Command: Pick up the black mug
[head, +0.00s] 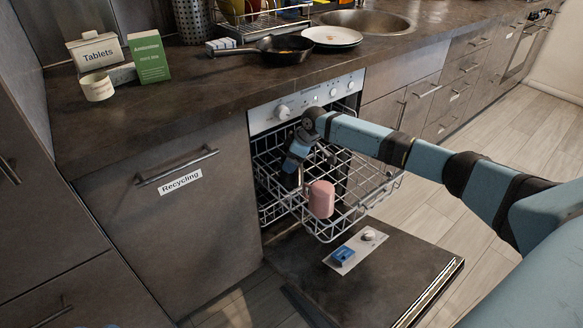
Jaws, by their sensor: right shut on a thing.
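My right arm reaches in from the right, and its gripper (291,178) points down into the upper rack (328,232) of the open dishwasher. The gripper is shut on a dark thing at its fingertips. This may be the black mug, but its outline blends with the dark fingers and the rack's shadow. A pink mug (321,199) is in the rack's front part, just right of the gripper. I cannot tell whether they touch. My left gripper is not in view.
The dishwasher door (400,275) hangs open below the rack. The rack's wires surround the gripper closely. The counter (190,100) above holds a black pan (285,46), a white plate (332,36), boxes (149,57) and a small cup (97,86). Floor is free at right.

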